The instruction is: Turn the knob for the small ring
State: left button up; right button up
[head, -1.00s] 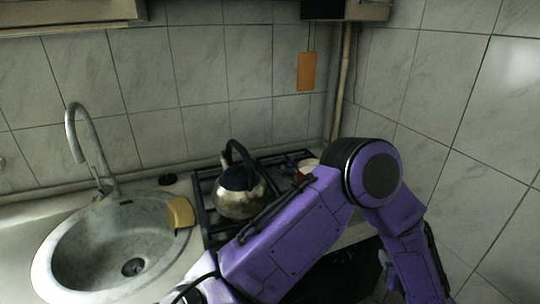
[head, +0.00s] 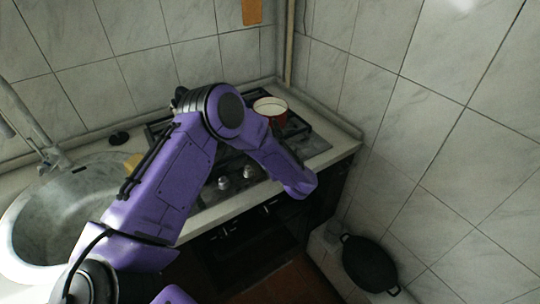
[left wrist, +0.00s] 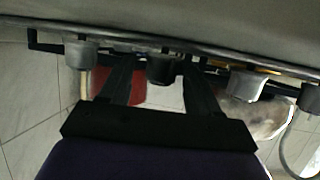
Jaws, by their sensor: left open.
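The stove (head: 305,140) has a row of knobs on its front. In the head view two pale knobs show, one (head: 223,182) left of the other (head: 248,171); my left forearm covers part of the row. In the left wrist view, which looks upside down, a dark knob (left wrist: 165,69) sits between the fingers of my left gripper (left wrist: 158,64). The gripper is open; I cannot tell whether a finger touches the knob. Grey knobs show on either side, one at left (left wrist: 82,56) and one at right (left wrist: 245,86). The small ring cannot be made out.
A red pot (head: 270,106) with a pale inside stands at the back of the stove. The sink (head: 65,210) is at left. A black pan (head: 369,263) lies low at right, near the tiled wall (head: 440,140).

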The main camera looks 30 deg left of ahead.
pick_arm(q)
jog(key=shift+w+a+f, duration=0.2)
jog(key=shift+a, duration=0.3)
jog(key=shift+w, duration=0.1)
jog(key=c, duration=1)
jog(key=n+g+y+b, duration=0.1)
jog(key=n+g, duration=0.1)
jog(key=n+g+y+b, duration=0.1)
jog(key=g+b, duration=0.1)
jog(key=shift+f+n, duration=0.2)
jog(key=shift+n, duration=0.2)
jog(key=shift+r+n+g+b, duration=0.15)
jog(key=shift+n+g+b, duration=0.8)
jog(key=shift+n+g, duration=0.35)
